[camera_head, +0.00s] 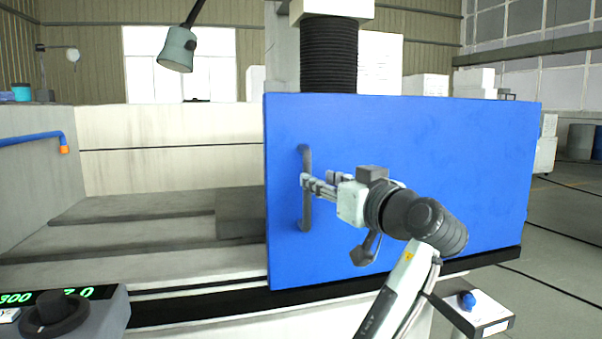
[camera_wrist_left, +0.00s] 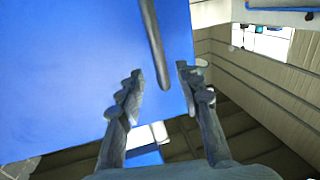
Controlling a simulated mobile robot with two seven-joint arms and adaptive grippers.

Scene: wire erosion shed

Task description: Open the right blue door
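The blue door (camera_head: 420,135) is a flat panel on the right of the head view, and it fills the left of the wrist view (camera_wrist_left: 60,80). Its dark upright bar handle (camera_head: 306,160) is near the door's left edge. My left gripper (camera_head: 309,183) is at the handle's middle, reaching from the right. In the left wrist view the handle (camera_wrist_left: 154,40) runs between the two spread fingers (camera_wrist_left: 160,75), with a gap on each side. Part of the handle is hidden by the fingers in the head view. My right gripper is not in view.
Left of the door, the machine's grey bed (camera_head: 150,215) lies open to view. A control panel with a knob (camera_head: 55,312) is at lower left. A dark rail (camera_head: 200,307) runs below the door. A small box with a blue knob (camera_head: 468,300) is at lower right.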

